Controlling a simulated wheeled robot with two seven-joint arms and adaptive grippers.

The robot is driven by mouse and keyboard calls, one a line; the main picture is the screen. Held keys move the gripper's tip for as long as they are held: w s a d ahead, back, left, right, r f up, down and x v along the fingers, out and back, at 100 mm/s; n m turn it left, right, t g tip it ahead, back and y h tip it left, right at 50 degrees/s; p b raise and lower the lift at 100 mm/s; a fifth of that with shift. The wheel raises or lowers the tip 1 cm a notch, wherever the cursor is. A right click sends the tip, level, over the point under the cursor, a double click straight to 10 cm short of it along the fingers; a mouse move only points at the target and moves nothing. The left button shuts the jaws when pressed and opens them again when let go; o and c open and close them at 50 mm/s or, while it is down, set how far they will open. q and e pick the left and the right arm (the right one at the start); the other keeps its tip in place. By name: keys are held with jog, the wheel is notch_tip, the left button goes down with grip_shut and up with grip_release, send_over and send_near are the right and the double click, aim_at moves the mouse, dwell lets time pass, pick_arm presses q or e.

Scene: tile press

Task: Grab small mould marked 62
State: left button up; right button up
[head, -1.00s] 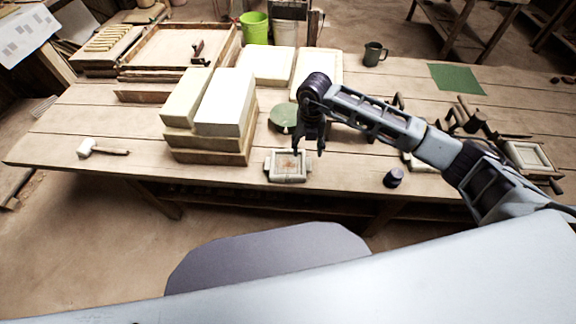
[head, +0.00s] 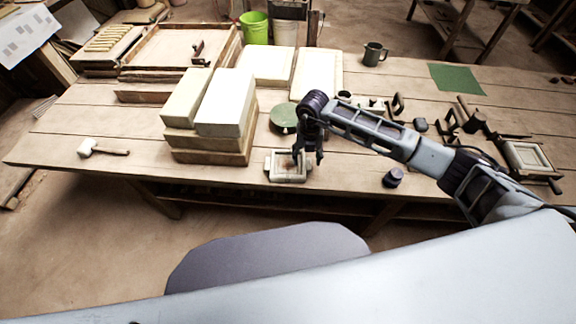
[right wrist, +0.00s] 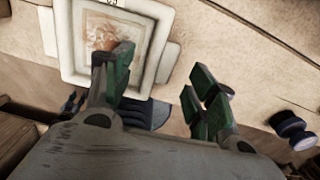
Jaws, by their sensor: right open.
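A small pale mould (head: 288,180) with a reddish-brown inside lies near the front edge of the table, right of the stacked blocks. My right gripper (head: 308,160) is open above the mould's right side. In the right wrist view, the mould (right wrist: 159,48) fills the upper left, and one fingertip of the right gripper (right wrist: 160,78) overlaps its lower inside. The other fingertip is right of it, over bare table. A small dark mark shows at the mould's top edge, too cut off to read. My left gripper is not in view.
Pale blocks (head: 226,105) are stacked on boards left of the mould. A green round disc (head: 283,117) lies behind it. A small dark knobbed object (head: 393,177) stands to the right. Another framed mould (head: 548,171) lies at the far right among dark tools.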

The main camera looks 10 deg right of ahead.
aim_at(306, 163)
notch_tip(306, 163, down, 3)
jog(key=shift+r, duration=0.1)
jog(key=shift+f, duration=0.2)
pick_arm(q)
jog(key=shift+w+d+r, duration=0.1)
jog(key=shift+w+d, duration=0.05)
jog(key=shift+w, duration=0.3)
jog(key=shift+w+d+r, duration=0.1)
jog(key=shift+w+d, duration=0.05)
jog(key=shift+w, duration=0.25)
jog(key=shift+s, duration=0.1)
pick_arm(e)
jog(key=shift+c, duration=0.3)
grip_shut()
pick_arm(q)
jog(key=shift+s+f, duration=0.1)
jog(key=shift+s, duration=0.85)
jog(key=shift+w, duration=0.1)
